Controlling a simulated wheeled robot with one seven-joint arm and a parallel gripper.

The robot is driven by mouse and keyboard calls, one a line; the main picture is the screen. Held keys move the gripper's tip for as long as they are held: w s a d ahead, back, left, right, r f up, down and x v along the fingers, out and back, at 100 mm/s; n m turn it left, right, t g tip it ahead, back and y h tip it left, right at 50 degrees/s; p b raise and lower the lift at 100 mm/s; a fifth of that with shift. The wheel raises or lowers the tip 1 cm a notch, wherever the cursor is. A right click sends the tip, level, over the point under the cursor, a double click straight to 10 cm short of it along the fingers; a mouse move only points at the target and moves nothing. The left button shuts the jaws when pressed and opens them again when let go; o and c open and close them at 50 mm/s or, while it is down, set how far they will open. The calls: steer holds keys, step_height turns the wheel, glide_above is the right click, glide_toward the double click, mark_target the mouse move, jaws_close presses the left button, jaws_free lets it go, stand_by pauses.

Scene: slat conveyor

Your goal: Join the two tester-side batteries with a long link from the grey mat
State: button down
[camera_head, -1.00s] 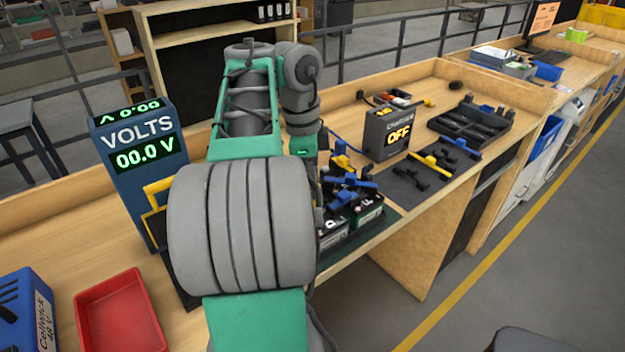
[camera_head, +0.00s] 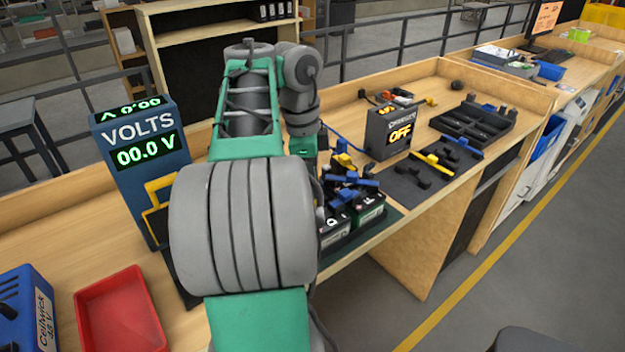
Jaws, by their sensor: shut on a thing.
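Several black batteries (camera_head: 338,238) stand in a group on the near bench, right of my forearm, with blue and yellow pieces and black ends on or above them (camera_head: 362,182). I cannot tell those pieces apart well. The tester (camera_head: 140,150), a blue box marked VOLTS, reads 00.0 V on the left. The grey mat (camera_head: 408,184) holds a long yellow-and-black link (camera_head: 432,162), a blue-and-black link (camera_head: 462,147) and smaller black pieces. My arm reaches over the bench. Its thick grey joint hides my gripper, the tester-side batteries and whatever is between the fingers.
A black compartment tray (camera_head: 472,124) lies at the bench's right. A red tray (camera_head: 122,312) and a blue Cellwick box (camera_head: 25,310) are at lower left. Bare wood shows around the red tray.

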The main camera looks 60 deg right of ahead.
steer(key=shift+f+b, duration=0.8)
steer(key=shift+f, duration=0.1)
steer(key=c, duration=1.1)
jaws_free()
steer(key=shift+r, duration=0.15)
step_height(320, 180, up, 8)
steer(key=p, duration=0.7)
steer(key=shift+w+a+f, duration=0.15)
steer(key=shift+w+f, duration=0.05)
steer(key=shift+w, duration=0.2)
steer(key=shift+s, duration=0.1)
